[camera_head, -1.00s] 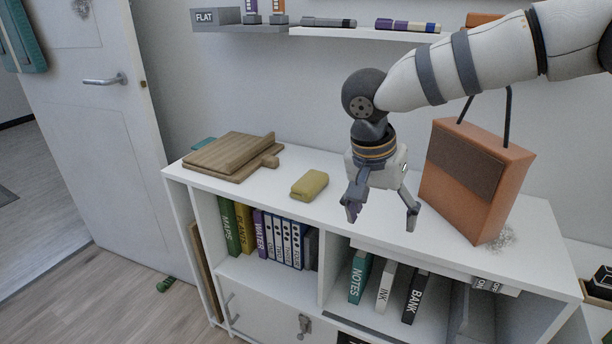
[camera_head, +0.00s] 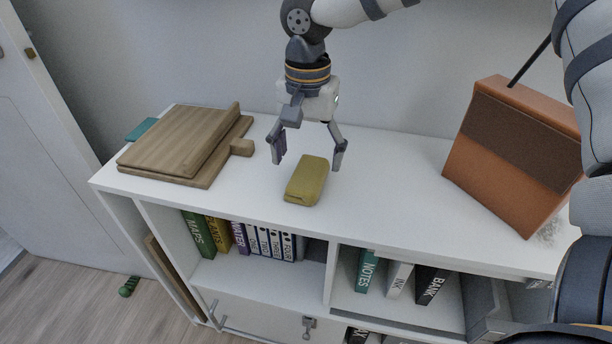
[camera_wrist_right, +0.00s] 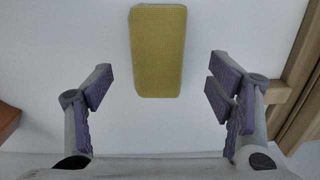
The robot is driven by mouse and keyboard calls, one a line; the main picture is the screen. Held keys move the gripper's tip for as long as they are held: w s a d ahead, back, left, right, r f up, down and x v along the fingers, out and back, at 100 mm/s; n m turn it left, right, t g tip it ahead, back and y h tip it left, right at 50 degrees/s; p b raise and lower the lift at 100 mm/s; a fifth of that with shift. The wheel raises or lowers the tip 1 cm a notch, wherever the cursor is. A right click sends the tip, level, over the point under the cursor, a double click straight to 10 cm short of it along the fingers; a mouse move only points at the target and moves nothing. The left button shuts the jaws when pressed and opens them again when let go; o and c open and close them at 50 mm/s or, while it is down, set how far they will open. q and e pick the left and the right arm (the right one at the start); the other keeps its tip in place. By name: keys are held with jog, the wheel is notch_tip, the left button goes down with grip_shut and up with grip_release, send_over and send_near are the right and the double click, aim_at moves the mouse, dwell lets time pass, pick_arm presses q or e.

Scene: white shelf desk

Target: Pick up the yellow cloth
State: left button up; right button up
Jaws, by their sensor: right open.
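The yellow cloth (camera_head: 306,181) is a folded block lying flat on the white shelf top, near its front edge. My right gripper (camera_head: 308,160) is open and empty, its fingers pointing down just behind and above the cloth. In the right wrist view the cloth (camera_wrist_right: 158,50) shows ahead of the gripper (camera_wrist_right: 158,90), between the lines of the two spread fingers and touching neither. My left gripper is not in view.
Wooden boards (camera_head: 185,148) lie on the shelf top to the left, with a teal item (camera_head: 141,129) beside them. An orange bag (camera_head: 510,160) stands to the right. The shelf top between cloth and bag is clear.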

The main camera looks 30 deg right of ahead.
aim_at(308, 172)
jog(key=f, duration=0.3)
jog(key=shift+s+f, duration=0.2)
jog(key=shift+s, duration=0.1)
jog(key=shift+w+f, duration=0.1)
jog(key=shift+f, duration=0.3)
jog(key=c, duration=1.2)
jog(key=shift+r, duration=0.1)
jog(key=shift+c, duration=0.2)
